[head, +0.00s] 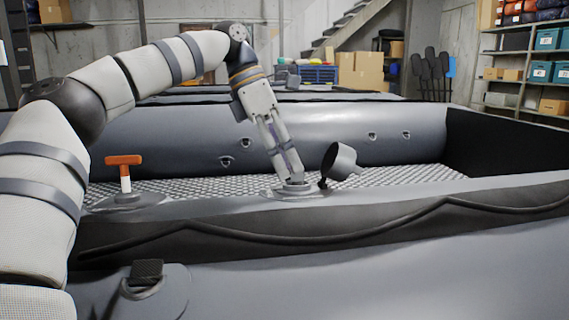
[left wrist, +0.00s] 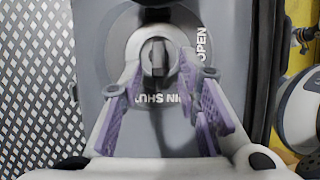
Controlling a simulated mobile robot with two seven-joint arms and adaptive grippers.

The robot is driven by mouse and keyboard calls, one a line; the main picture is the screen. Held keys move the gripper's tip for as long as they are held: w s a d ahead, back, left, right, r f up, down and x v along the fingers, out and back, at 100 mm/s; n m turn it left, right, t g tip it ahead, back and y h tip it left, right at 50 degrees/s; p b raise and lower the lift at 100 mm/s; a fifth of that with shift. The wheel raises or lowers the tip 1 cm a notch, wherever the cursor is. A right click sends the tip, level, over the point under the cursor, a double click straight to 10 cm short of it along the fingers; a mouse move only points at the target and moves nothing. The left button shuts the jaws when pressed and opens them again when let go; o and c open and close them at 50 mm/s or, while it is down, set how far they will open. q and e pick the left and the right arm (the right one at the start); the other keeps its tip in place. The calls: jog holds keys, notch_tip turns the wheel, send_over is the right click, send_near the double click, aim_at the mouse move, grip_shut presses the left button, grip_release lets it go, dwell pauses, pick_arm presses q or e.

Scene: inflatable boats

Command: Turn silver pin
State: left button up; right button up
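The silver pin (left wrist: 158,58) sits in the middle of a round valve (left wrist: 115,45) on the grey boat tube, with "OPEN" and a partly hidden, upside-down "SHUT" lettered around it. In the head view the valve (head: 312,192) is on top of the near tube, and the pin is hidden by the fingers. My left gripper (head: 291,180) points down at the valve. In the left wrist view its purple-padded fingers (left wrist: 159,70) stand apart on either side of the pin; I see no clear contact. My right gripper is in neither view.
A dark open cap (head: 341,160) tilts up beside the valve on the right. An orange T-handle (head: 124,168) stands on another fitting to the left. The boat's patterned floor (head: 400,175) lies behind the tube. Shelves (head: 530,70) and cardboard boxes (head: 360,70) are far back.

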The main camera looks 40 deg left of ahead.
aim_at(298, 181)
pick_arm(q)
jog(key=shift+w+d+f, duration=0.15)
jog(key=shift+f, duration=0.4)
grip_shut()
jog(key=n, duration=0.1)
jog(key=n+y, duration=0.1)
jog(key=n, duration=0.2)
jog(key=shift+d+r+t, duration=0.15)
jog(key=shift+d+t, duration=0.15)
jog(key=n+y, duration=0.1)
jog(key=n, duration=0.1)
jog(key=d+n+y, duration=0.1)
jog(key=n, duration=0.3)
jog(key=n+y, duration=0.1)
jog(key=n, duration=0.1)
jog(key=n+y, duration=0.1)
jog(key=shift+d+r+n, duration=0.1)
jog(key=shift+d+n, duration=0.2)
jog(key=shift+n, duration=0.1)
jog(key=shift+w+d+n+g+y, duration=0.1)
jog(key=shift+n+g+y, duration=0.2)
jog(key=shift+n, duration=0.65)
jog(key=shift+w+d+n+g+y, duration=0.15)
jog(key=shift+n+g, duration=0.25)
jog(key=shift+n, duration=0.55)
